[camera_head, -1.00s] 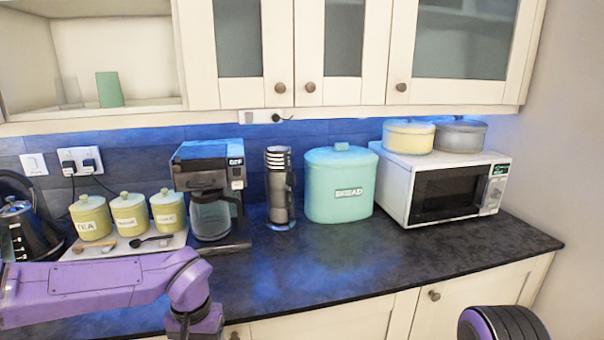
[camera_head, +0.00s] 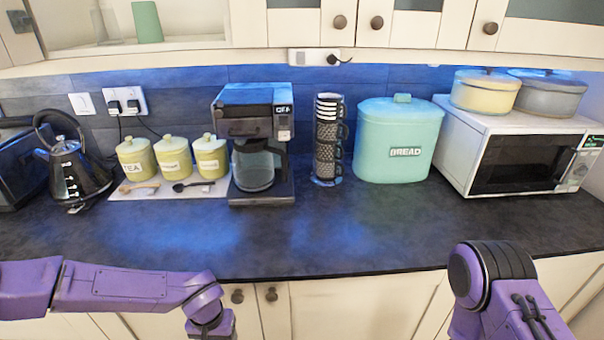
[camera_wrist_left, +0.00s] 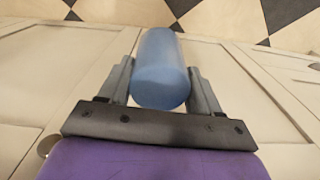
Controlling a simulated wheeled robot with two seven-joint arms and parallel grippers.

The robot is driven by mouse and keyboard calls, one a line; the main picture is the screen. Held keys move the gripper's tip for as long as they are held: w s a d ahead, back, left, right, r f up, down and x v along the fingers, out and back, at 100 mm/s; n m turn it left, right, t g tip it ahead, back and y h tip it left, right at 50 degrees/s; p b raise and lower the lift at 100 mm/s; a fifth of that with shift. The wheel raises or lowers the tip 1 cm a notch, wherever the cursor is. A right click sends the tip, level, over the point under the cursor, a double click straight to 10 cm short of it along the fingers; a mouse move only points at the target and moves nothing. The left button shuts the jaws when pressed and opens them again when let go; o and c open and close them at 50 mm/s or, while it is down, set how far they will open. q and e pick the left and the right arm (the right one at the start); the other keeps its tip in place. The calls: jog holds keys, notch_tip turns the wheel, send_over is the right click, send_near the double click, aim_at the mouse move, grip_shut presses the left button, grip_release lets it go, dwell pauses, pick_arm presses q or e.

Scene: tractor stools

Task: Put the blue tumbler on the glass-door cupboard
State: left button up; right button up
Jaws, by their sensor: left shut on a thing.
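The blue tumbler (camera_wrist_left: 161,88) shows in the left wrist view, between the two fingers of my left gripper (camera_wrist_left: 159,72), which is shut on it. Behind it are pale cabinet doors and a checkered floor. In the head view my left arm crosses the lower left, and its gripper and the tumbler are out of the picture. The glass-door cupboard (camera_head: 395,28) hangs on the wall above the counter. Only the lower part of its doors and their knobs show; its top is cut off. My right arm enters at the lower right; its gripper is out of view.
The counter (camera_head: 300,235) has a clear front strip. Along its back stand a kettle (camera_head: 72,172), several canisters (camera_head: 172,158), a coffee maker (camera_head: 255,140), stacked cups (camera_head: 328,140), a bread bin (camera_head: 398,140) and a microwave (camera_head: 520,160). A green tumbler (camera_head: 146,22) stands on an open shelf.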

pick_arm(q)
jog(key=shift+s+a+r, duration=0.1)
jog(key=shift+s+r, duration=0.15)
jog(key=shift+s, duration=0.1)
jog(key=shift+s+a, duration=0.4)
jog(key=w+r, duration=0.2)
jog(key=r, duration=0.5)
jog(key=w+r, duration=0.3)
jog(key=r, duration=0.4)
jog(key=shift+d+r, duration=0.3)
jog(key=shift+r, duration=0.05)
